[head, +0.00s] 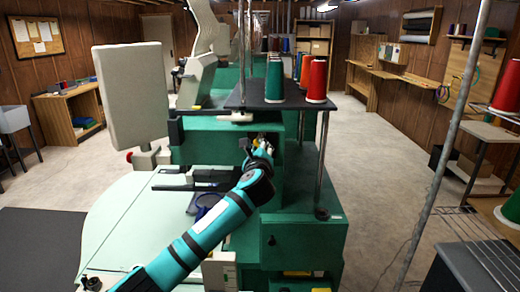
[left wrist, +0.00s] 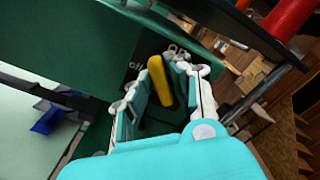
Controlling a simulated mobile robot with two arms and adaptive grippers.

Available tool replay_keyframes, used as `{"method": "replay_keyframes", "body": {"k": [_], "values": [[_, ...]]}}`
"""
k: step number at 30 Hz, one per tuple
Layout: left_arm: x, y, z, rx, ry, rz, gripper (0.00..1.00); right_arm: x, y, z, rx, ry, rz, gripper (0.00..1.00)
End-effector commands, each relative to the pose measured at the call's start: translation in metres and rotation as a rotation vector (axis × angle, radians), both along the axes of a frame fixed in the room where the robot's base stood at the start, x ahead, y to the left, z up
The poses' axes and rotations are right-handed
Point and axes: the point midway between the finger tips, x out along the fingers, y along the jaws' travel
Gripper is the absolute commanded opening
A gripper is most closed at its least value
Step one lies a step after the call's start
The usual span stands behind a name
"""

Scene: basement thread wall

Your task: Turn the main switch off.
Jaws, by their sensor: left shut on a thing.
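The main switch has a yellow handle (left wrist: 160,82) on a dark plate (left wrist: 150,48) with white "off" and "ON" lettering. In the left wrist view the handle's far end lies between the two words, "off" to its left and "ON" to its upper right. I cannot tell which setting it is at. My left gripper (left wrist: 167,92) is shut on the handle, one finger along each side. In the head view the left gripper (head: 258,147) is against the green machine front (head: 220,142) and hides most of the switch. My right gripper is not in view.
A dark shelf (head: 262,100) with green and red thread cones (head: 317,80) sits just above the left gripper. A metal post (head: 322,165) stands to its right. A pale machine table (head: 135,215) lies to the left. Bare floor (head: 385,150) is open on the right.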

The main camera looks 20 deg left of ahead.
Motion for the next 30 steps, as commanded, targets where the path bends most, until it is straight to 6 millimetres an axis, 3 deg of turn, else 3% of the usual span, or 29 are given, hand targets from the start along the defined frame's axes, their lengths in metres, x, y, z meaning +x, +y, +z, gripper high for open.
{"method": "replay_keyframes", "body": {"k": [18,30], "values": [[-0.001,0.003,-0.005,-0.546,-0.161,-0.002,0.00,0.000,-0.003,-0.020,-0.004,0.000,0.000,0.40],[-0.001,0.004,-0.006,-0.758,-0.224,-0.002,0.00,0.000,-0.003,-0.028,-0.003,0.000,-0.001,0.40]]}}
